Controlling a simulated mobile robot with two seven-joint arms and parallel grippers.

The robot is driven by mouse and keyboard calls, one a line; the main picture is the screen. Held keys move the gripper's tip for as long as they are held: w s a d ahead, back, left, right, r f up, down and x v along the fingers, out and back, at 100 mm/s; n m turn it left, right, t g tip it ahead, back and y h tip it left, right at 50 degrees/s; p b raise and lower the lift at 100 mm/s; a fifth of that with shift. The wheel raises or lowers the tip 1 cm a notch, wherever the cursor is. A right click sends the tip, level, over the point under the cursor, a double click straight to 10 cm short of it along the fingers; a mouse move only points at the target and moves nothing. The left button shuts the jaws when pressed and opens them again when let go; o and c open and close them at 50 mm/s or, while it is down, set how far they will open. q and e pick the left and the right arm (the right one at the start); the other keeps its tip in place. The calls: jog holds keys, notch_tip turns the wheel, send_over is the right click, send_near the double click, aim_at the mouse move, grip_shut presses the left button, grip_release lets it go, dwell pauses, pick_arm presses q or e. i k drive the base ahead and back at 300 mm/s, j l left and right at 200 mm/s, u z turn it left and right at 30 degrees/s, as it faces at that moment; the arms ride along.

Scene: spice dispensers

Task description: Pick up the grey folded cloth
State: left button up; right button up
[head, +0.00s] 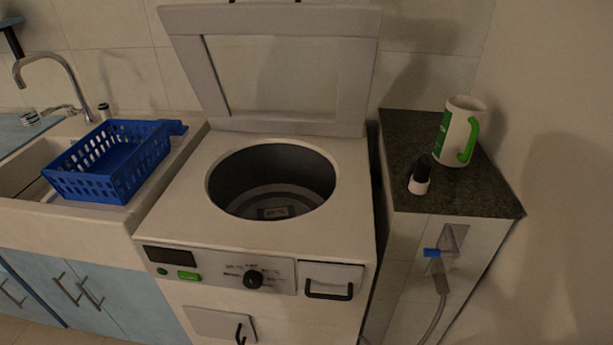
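I cannot make out a grey folded cloth in the head view. The open-topped washing machine (355,185) stands in the middle, with its lid (345,75) raised. Its round drum (240,175) is dark inside. A small dark rectangular patch with a lighter mark (275,212) shows at the bottom of the drum; I cannot tell what it is. Neither of my grippers is in view.
A blue basket (105,190) sits on the sink edge at left, near a curved tap (62,62). At right, a dark worktop (405,135) holds a white and green mug (455,125) and a small black-and-white bottle (420,178). A hose (437,305) hangs below.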

aim_at(276, 213)
jog(key=k+j, duration=0.75)
jog(key=i+j, duration=0.1)
jog(key=i, duration=0.3)
jog(key=i+j, duration=0.1)
jog(key=i, duration=0.25)
jog(key=z, duration=0.05)
